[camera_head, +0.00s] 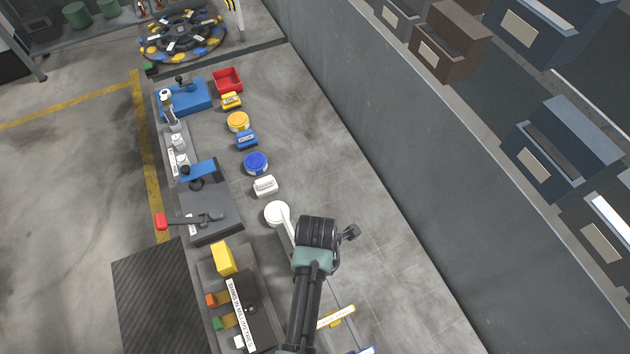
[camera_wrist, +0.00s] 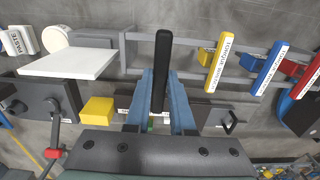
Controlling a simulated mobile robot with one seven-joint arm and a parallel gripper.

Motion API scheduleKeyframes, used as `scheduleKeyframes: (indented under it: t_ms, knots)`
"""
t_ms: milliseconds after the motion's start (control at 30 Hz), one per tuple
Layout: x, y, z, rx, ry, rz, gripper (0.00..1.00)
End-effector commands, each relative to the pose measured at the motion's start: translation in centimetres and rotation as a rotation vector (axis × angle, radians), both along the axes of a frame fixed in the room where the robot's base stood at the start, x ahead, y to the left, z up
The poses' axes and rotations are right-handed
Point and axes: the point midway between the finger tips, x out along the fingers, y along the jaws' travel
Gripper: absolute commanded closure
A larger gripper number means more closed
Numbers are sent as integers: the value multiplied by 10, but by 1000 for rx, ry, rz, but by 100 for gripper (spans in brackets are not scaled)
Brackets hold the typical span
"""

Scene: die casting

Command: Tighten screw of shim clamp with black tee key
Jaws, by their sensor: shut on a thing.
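My gripper (camera_wrist: 163,88) has its blue fingers shut on a black bar, which looks like the handle of the black tee key (camera_wrist: 162,55). The bar points away from me, over the grey rack frame (camera_wrist: 133,47). The key's lower end is hidden. In the head view my wrist covers the grip. A dark block with a white "shims" label (camera_head: 240,312) lies left of my arm; it also shows in the wrist view (camera_wrist: 205,112) below the fingers. I cannot tell which part is the clamp screw. A grey fixture (camera_head: 208,215) with a red-tipped lever stands farther off.
Labelled yellow (camera_wrist: 221,62), blue (camera_wrist: 269,70) and red (camera_wrist: 305,75) tools sit at the rack, right of my fingers. A yellow block (camera_head: 223,259) stands by the dark block. Jars, small boxes and a red bin (camera_head: 228,79) line the bench.

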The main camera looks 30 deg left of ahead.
Motion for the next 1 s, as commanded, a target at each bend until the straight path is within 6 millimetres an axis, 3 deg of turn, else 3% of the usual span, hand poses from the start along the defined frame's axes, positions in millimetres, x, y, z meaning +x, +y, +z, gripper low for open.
scheduleKeyframes:
  t_ms: [600,1000]
  knots:
    - [1,0,49,1,-2,0,100]
    - [0,0,55,0,0,0,100]
